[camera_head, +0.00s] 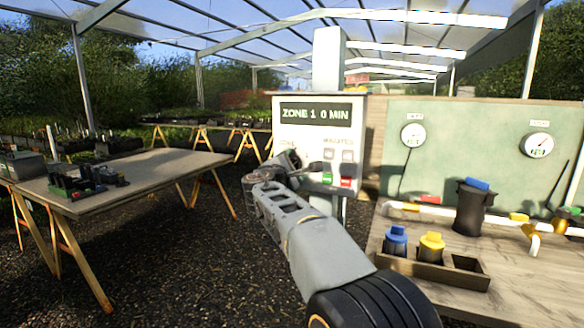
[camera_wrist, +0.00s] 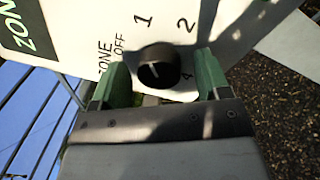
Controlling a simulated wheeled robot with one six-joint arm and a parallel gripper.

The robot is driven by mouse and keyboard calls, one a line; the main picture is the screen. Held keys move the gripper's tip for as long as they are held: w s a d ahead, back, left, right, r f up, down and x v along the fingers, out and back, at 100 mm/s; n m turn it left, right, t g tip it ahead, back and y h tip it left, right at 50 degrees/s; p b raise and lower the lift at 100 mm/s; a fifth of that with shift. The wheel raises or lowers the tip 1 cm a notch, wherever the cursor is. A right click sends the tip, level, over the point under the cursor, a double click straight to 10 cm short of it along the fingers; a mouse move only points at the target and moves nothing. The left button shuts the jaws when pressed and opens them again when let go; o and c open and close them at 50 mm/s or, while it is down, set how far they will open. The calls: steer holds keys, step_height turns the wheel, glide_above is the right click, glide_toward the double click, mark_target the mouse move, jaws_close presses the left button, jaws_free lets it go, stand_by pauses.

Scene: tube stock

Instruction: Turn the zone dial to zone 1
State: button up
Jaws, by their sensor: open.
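The zone dial (camera_wrist: 159,62) is a round black knob with a short pale mark, on a white panel with OFF, 1, 2 and 4 printed around it. The mark's exact pointing is hard to tell. The control box (camera_head: 364,103) stands ahead, its display (camera_head: 316,114) reading "ZONE 1 0 MIN". My gripper (camera_head: 292,160) is at the lower left of the box front and hides the dial in the head view. In the wrist view its two green fingers (camera_wrist: 160,78) are apart, one on each side of the dial; contact cannot be told.
Green and red buttons (camera_head: 346,182) sit right of my gripper on the box. A wooden bench (camera_head: 520,285) with capped bottles and pipe parts is at the right. A table (camera_head: 150,175) with dark trays is at the left. Gravel floor lies between.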

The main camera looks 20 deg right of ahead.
steer(key=v, duration=1.3)
steer(key=shift+s+a+b, duration=0.25)
steer(key=shift+s+b, duration=0.05)
steer(key=shift+b, duration=0.05)
steer(key=shift+f, duration=0.1)
steer(key=s+d+f+m+g+y+p, duration=0.3)
steer(key=s+f+m+g+y+p, duration=0.35)
steer(key=s+p, duration=0.45)
steer(key=s+a+f+m+g+y+p, duration=0.2)
steer(key=s+a+f+m+y+p, duration=0.1)
steer(key=s+a+m+y+p, duration=0.3)
steer(key=s+m+y+p, duration=0.1)
steer(key=s+m+p, duration=0.1)
steer(key=s+p, duration=0.1)
steer(key=shift+s+g, duration=0.3)
steer(key=shift+g, duration=0.05)
steer(key=shift+m, duration=0.25)
steer(key=shift+c, duration=0.4)
